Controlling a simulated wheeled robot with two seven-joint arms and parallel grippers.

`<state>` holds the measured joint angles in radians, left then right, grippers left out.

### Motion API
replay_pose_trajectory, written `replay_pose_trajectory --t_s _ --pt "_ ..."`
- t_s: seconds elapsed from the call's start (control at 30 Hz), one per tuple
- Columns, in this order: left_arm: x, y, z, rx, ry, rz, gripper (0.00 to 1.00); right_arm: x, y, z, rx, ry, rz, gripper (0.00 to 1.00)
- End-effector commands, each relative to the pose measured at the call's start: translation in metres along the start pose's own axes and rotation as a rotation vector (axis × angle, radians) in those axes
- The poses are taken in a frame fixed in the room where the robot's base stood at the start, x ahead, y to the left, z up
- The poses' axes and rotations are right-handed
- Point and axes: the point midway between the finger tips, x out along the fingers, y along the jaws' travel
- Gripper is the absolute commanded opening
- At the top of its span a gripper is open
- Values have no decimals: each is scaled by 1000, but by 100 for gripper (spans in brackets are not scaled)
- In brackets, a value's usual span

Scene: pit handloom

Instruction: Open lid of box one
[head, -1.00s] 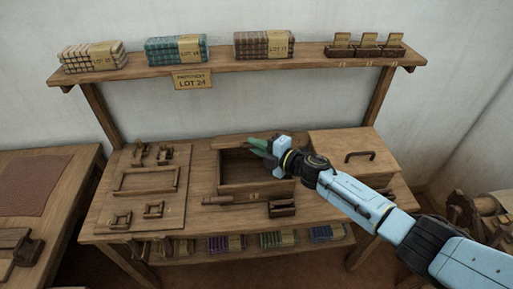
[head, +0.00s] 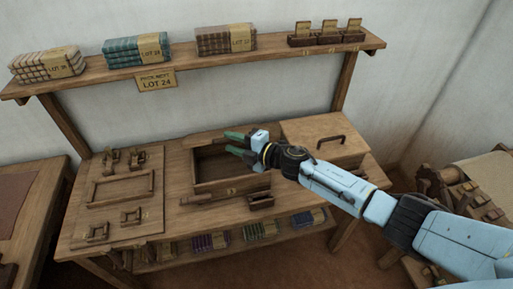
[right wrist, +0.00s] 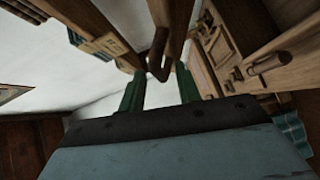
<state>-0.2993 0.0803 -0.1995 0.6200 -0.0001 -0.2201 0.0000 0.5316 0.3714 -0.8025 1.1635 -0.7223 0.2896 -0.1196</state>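A wooden box (head: 230,188) with a small tag on its front stands in the middle of the bench, its dark inside showing. Its lid (head: 203,141) appears raised at the back, seen nearly edge-on. My right gripper (head: 234,143) is over the back right of this box, its green fingers apart. In the right wrist view the fingers (right wrist: 159,92) are apart, with a dark hooked handle (right wrist: 158,52) just beyond and between them; I cannot tell whether they touch it. A second box (head: 318,146) to the right is closed, with a dark handle on its lid. My left gripper is not in view.
A board (head: 113,222) with small wooden fittings lies on the left of the bench. A small wooden block (head: 261,201) and a rod (head: 210,197) lie before the open box. A shelf (head: 210,64) with cloth stacks runs above. A roller frame (head: 440,180) stands at right.

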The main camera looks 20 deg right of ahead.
Motion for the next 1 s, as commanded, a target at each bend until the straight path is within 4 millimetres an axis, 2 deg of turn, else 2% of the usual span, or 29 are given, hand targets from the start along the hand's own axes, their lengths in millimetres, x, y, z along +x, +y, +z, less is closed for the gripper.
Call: replay_pose_trajectory --t_s 0.3,0.5,0.7,0.97,1.0 --pt "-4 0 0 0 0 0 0 -67 -1 0 -3 -1 -3 33" --pt "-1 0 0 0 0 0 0 -100 -1 0 -1 -2 -2 33" --pt "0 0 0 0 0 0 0 -113 0 0 -1 -1 1 33" --pt "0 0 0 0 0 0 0 -114 1 0 -1 -1 1 33" --pt "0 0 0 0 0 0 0 -114 1 0 0 -1 1 29"
